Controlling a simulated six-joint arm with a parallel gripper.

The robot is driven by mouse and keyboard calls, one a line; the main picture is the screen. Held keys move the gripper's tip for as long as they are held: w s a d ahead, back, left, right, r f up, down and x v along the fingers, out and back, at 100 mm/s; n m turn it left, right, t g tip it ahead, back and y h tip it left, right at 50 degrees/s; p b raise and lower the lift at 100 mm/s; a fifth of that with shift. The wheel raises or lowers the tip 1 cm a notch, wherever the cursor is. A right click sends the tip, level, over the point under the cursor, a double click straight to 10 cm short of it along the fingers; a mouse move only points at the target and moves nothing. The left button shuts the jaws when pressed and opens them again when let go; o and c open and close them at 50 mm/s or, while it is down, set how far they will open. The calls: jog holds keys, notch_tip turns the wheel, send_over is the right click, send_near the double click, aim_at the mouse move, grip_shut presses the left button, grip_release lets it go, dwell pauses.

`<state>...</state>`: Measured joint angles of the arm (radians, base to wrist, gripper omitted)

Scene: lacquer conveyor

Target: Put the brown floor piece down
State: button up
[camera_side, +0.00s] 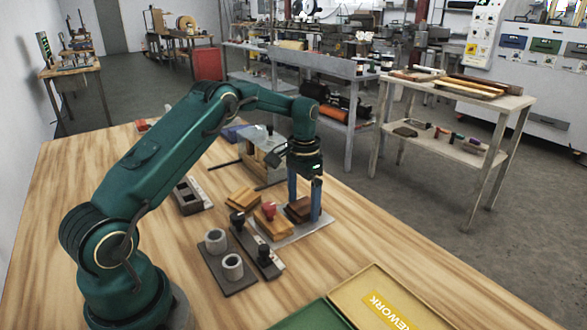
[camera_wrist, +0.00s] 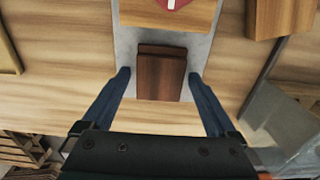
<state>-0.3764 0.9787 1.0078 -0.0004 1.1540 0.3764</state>
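Dark brown floor pieces (camera_side: 297,209) lie on a thin grey plate (camera_side: 318,226), and appear stacked with edges slightly offset. My gripper (camera_side: 304,212) points straight down, with one blue finger on each side of the brown pieces. In the wrist view my gripper (camera_wrist: 160,74) is open, with a narrow gap between each fingertip and the brown piece. The undersides of the pieces are hidden.
An orange-brown piece with a red-topped object (camera_side: 269,211) sits close beside the brown pieces. Light wood pieces (camera_side: 243,198), a dark board (camera_side: 238,284) with two pale cylinders, and a pale box (camera_side: 262,160) stand nearby. A yellow REWORK tray (camera_side: 420,295) lies at the front; the table's right side is clear.

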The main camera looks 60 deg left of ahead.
aim_at(303, 206)
notch_tip(303, 206, up, 8)
jog(key=shift+d, duration=0.1)
jog(key=s+d+r+t, duration=0.3)
jog(key=s+d+r, duration=0.6)
jog(key=r, duration=0.1)
jog(key=s+d+f+t, duration=0.1)
jog(key=s+d, duration=0.1)
jog(key=s, duration=0.4)
jog(key=s+d+f+t, duration=0.1)
jog(key=s+d+f, duration=0.1)
jog(key=s, duration=0.4)
jog(key=shift+s+d+f+t, duration=0.25)
jog(key=shift+s+d+t, duration=0.1)
jog(key=shift+d, duration=0.35)
